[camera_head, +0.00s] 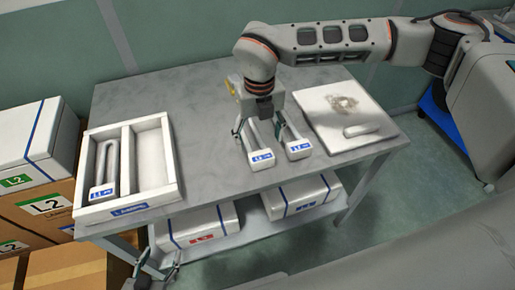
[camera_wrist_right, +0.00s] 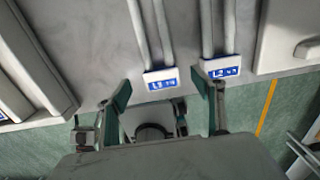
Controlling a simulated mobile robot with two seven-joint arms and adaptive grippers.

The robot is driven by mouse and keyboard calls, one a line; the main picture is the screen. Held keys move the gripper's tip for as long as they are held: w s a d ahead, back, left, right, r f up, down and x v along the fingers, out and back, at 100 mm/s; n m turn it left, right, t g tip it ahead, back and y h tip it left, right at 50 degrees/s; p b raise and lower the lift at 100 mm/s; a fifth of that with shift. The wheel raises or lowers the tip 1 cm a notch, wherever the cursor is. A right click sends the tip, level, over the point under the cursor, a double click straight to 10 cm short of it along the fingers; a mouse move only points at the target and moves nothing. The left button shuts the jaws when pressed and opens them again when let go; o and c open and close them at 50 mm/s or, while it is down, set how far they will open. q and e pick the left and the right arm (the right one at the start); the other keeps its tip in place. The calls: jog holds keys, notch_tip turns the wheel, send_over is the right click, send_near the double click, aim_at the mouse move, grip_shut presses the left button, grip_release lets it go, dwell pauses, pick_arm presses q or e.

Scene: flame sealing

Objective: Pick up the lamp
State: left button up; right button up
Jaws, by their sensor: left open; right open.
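Two white U-shaped lamps lie side by side on the table's middle. The left lamp (camera_head: 262,160) and right lamp (camera_head: 298,149) have blue end labels. They also show in the wrist view, left lamp (camera_wrist_right: 161,80) and right lamp (camera_wrist_right: 219,69). My right gripper (camera_head: 259,128) is over them, open and empty; in the wrist view its spread fingers (camera_wrist_right: 162,90) sit either side of the left lamp's labelled end. The arm partly hides the lamps' far ends in the head view. A third lamp (camera_head: 103,170) lies in the tray. My left gripper (camera_head: 158,269) is open below the table's front edge.
The white tray (camera_head: 125,212) at the left has two compartments; its right one is empty. A white board (camera_head: 323,130) with a dark patch and a small white piece (camera_head: 361,130) lies at the right. Boxes (camera_head: 198,228) sit on the lower shelf; more boxes (camera_head: 35,140) stand left.

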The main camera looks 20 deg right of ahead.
aim_at(259, 151)
notch_tip(259, 151, down, 6)
jog(key=shift+r, duration=0.1)
jog(key=c, duration=1.3)
